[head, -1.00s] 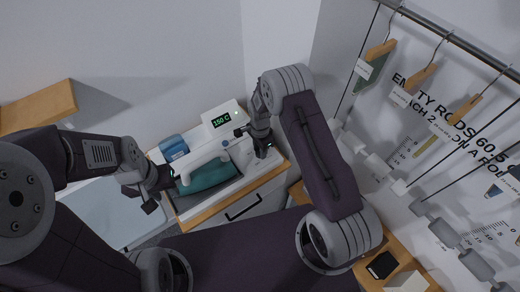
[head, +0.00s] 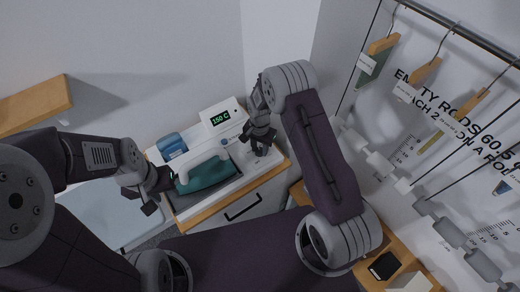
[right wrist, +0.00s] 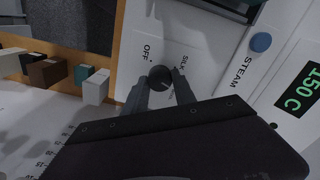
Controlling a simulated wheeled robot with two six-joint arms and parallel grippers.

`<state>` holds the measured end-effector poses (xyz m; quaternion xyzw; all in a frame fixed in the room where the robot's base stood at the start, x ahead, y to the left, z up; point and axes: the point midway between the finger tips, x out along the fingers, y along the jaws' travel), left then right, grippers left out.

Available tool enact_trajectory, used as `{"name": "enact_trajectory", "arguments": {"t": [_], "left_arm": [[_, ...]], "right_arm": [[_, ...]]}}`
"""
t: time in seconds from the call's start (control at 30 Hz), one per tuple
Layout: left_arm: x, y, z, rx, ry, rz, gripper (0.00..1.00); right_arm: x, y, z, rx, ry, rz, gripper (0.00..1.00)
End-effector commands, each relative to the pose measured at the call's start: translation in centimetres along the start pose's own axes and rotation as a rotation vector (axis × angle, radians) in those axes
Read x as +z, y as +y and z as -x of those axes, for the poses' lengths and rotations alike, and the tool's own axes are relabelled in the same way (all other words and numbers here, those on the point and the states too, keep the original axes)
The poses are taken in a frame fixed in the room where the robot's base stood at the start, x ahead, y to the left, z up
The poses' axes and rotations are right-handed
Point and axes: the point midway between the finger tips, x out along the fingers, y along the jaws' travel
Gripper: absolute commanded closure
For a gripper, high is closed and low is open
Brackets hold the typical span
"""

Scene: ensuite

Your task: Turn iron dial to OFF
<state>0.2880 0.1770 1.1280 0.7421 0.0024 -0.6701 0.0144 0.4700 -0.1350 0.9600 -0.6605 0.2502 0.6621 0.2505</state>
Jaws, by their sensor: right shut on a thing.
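The iron dial (right wrist: 160,77) is a small dark round knob on a white panel in the right wrist view. The OFF label (right wrist: 145,52) is beside it at upper left, and the SILK label (right wrist: 183,60) is to its right. I cannot read which mark the dial points at. My right gripper (right wrist: 160,86) is shut on the dial, one finger on each side. In the head view the right gripper (head: 258,145) reaches down onto the white station and hides the dial. My left gripper (head: 161,193) is open and empty, left of the teal iron (head: 206,174).
The white station has a green 150 C display (head: 221,118), also in the right wrist view (right wrist: 302,90), and a blue STEAM button (right wrist: 261,42). A blue tank (head: 172,146) stands behind the iron. A drawer cabinet (head: 244,205) is below. Hangers and rods line the right wall.

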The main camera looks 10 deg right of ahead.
Motion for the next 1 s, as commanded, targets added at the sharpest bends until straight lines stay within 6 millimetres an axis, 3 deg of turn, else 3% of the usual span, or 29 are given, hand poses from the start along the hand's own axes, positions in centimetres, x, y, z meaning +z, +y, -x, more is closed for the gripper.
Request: {"name": "enact_trajectory", "arguments": {"t": [1.0], "left_arm": [[0.3,-0.1,-2.7,0.0,0.0,0.0,0.64]], "right_arm": [[-0.1,-0.1,0.1,-0.001,0.003,0.963,1.0]]}}
